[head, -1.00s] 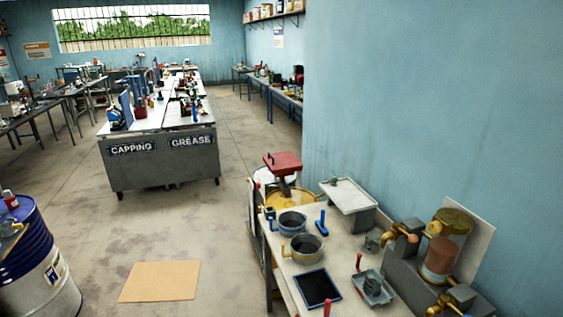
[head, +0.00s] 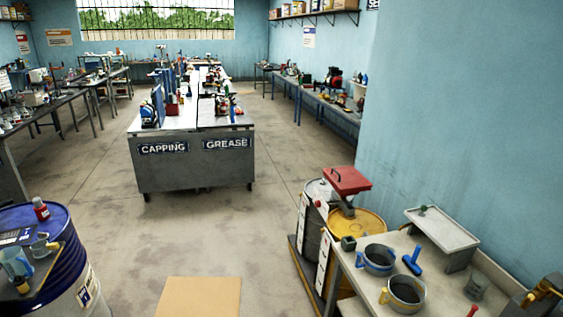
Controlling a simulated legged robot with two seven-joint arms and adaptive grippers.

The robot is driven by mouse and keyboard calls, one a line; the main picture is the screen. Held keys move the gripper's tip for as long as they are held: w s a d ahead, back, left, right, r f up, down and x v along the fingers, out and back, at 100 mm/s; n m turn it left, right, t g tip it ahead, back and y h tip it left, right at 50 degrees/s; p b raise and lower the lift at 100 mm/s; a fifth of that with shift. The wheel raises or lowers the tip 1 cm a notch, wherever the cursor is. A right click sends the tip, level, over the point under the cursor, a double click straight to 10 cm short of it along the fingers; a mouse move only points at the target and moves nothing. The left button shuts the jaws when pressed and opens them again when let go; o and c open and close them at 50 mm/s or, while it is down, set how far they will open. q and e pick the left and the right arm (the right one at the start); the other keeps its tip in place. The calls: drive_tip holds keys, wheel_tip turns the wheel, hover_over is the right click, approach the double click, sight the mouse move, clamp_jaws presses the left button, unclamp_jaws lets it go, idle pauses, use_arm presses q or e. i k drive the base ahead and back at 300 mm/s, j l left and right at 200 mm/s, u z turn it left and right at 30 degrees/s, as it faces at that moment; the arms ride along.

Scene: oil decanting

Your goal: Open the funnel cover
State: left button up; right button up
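A red square cover (head: 347,181) with a dark handle sits on top of a funnel above the yellow drum (head: 357,226), right of the picture's middle. The cover looks shut, lying nearly flat. The funnel's narrow grey lower part (head: 347,207) shows just under it; the rest of the funnel is hidden by the cover.
A worktable (head: 352,265) with a blue-handled pot (head: 377,259), a yellow-handled pot (head: 405,294) and a blue tool (head: 412,261) stands front right. A blue drum (head: 75,262) stands front left. A cardboard sheet (head: 199,297) lies on open floor between. The capping and grease bench (head: 195,160) is behind.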

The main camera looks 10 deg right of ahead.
sight(345, 177)
drive_tip(key=i+z, duration=0.15)
drive_tip(key=i, duration=0.3)
drive_tip(key=i+j+z, duration=0.15)
drive_tip(key=i, duration=0.3)
drive_tip(key=i+z, duration=0.15)
drive_tip(key=i, duration=0.3)
drive_tip(key=i+j+z, duration=0.1)
drive_tip(key=i+j, duration=0.15)
drive_tip(key=i, duration=0.2)
